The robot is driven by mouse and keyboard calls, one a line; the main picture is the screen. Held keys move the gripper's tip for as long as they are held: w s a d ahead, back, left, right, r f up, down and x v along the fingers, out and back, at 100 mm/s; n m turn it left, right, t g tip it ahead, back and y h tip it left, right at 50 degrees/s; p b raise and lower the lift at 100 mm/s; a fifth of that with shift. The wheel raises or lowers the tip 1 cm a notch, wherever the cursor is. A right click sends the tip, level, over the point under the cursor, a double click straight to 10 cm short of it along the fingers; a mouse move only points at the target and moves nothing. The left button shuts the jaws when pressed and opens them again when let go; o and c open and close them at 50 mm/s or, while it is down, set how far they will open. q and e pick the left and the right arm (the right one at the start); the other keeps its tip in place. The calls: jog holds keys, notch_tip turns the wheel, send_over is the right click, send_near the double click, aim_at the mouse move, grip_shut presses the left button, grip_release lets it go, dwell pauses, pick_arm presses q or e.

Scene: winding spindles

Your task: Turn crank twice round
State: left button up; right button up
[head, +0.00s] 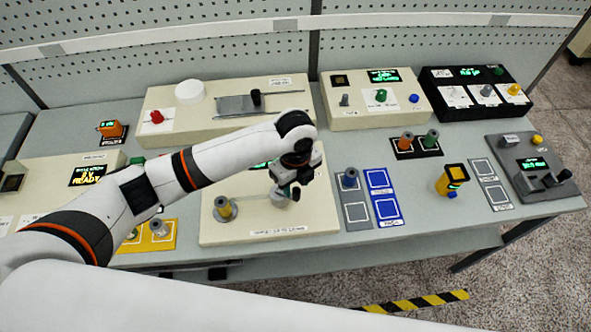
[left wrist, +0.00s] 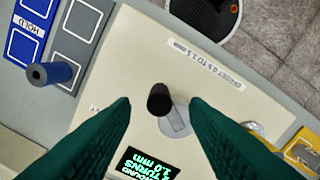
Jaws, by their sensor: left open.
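The crank has a black upright knob (left wrist: 158,98) on a flat grey arm (left wrist: 178,122), set on a cream winder panel (head: 262,226). My left gripper (head: 288,186) is over the crank at the panel's right part and hides much of it in the head view. In the left wrist view its green fingers (left wrist: 161,103) are open, one on each side of the knob, with a gap on both sides. A dark display (left wrist: 148,165) with green text mentions turns and 1.0 mm. A spindle with a yellowish spool (head: 226,208) stands left of the crank. My right gripper is out of view.
Right of the winder are a grey pad with a blue spool (head: 349,179), blue HOLD squares (head: 387,210) and a yellow-and-black item (head: 452,180). A cream unit with a red knob (head: 155,116) stands behind. My left arm crosses the table from the left.

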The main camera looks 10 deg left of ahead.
pick_arm(q)
notch_tip(320, 180, up, 8)
jog(key=b, duration=0.2)
dwell(1.5)
